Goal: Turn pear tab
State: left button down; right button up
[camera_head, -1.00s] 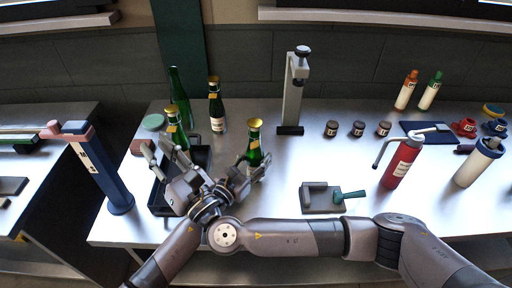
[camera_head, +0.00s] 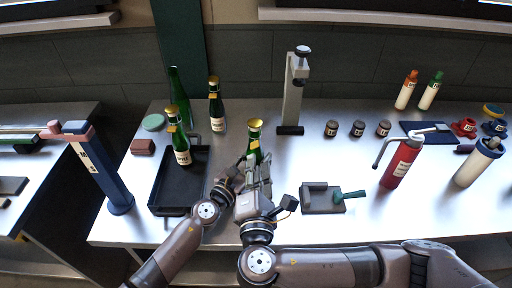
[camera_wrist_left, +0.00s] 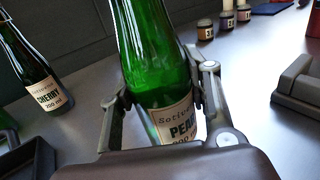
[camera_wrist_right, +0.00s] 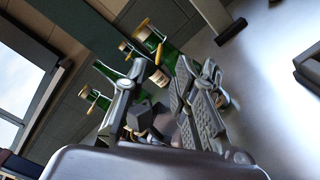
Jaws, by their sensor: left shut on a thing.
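The pear bottle (camera_head: 254,129) is green with a gold cap and a gold tab at its neck, and stands upright on the bench. In the left wrist view its "PEAR" label (camera_wrist_left: 180,122) shows between my fingers. My left gripper (camera_head: 236,176) is shut on the body of this bottle; it also shows in the left wrist view (camera_wrist_left: 160,98). My right gripper (camera_head: 260,172) is in front of the bottle, below its cap. In the right wrist view its fingers (camera_wrist_right: 158,95) are apart. The lower bottle is hidden by my grippers in the head view.
A gold-capped bottle (camera_head: 180,150) stands at the black tray (camera_head: 165,198). The cherry bottle (camera_head: 216,108) and a green bottle (camera_head: 177,88) stand behind. A grey stand (camera_head: 292,95), a small fixture with a green handle (camera_head: 322,200) and a red bottle (camera_head: 402,162) are to the right.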

aim_at(255, 145)
jog(key=w, duration=0.6)
jog(key=shift+w, duration=0.35)
jog(key=shift+c, duration=0.6)
grip_shut()
